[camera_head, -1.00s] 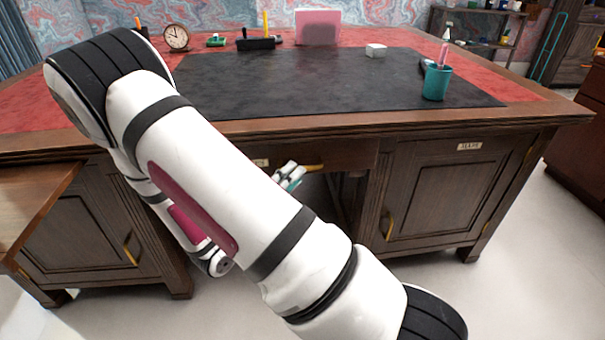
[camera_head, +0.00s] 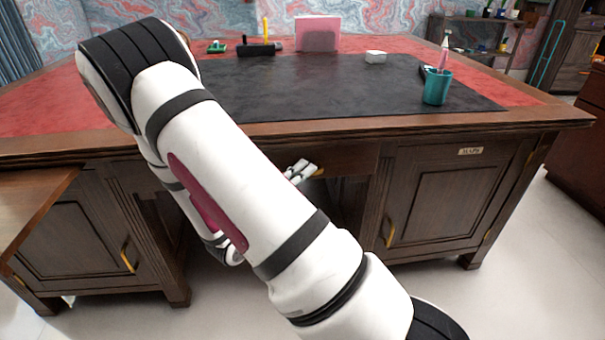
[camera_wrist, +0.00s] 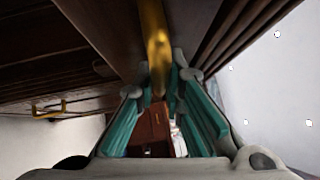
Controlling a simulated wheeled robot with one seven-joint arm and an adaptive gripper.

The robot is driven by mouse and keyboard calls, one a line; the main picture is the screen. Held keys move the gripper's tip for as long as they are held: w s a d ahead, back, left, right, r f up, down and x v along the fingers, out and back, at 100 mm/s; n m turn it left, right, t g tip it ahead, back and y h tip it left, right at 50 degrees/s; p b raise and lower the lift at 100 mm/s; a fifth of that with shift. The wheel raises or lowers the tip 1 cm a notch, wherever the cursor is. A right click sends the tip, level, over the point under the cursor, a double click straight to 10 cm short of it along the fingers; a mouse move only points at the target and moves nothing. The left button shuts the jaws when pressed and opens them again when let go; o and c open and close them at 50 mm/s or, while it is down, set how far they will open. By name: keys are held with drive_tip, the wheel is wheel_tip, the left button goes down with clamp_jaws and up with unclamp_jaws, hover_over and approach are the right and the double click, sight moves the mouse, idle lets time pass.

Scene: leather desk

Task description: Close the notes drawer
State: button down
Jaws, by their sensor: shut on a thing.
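The wooden desk's middle drawer (camera_head: 350,160) sits under the top, its left part hidden behind my arm. Its label cannot be read here, so I cannot tell by name whether it is the notes drawer. My gripper (camera_head: 301,171) is at its front, partly hidden by my arm. In the wrist view, the brass handle (camera_wrist: 157,45) runs between the teal-padded fingers of my gripper (camera_wrist: 161,80), which is shut on it. How far the drawer stands out cannot be told.
A cabinet door labelled MAPS (camera_head: 455,195) is shut on the right. A wooden panel (camera_head: 30,205) juts out at the left edge. On the desk top stand a teal cup (camera_head: 436,88), a white box (camera_head: 376,57) and a pink board (camera_head: 317,36). The floor at right is clear.

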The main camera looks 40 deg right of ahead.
drive_tip(key=shift+w, duration=0.1)
drive_tip(key=shift+w+d+p, duration=0.65)
drive_tip(key=shift+w, duration=0.3)
drive_tip(key=shift+w+d+p, duration=0.6)
drive_tip(key=shift+w, duration=0.35)
drive_tip(key=c, duration=1.7)
unclamp_jaws()
drive_tip(key=shift+o, duration=0.2)
drive_tip(key=v, duration=1.2)
drive_tip(key=shift+s, duration=0.1)
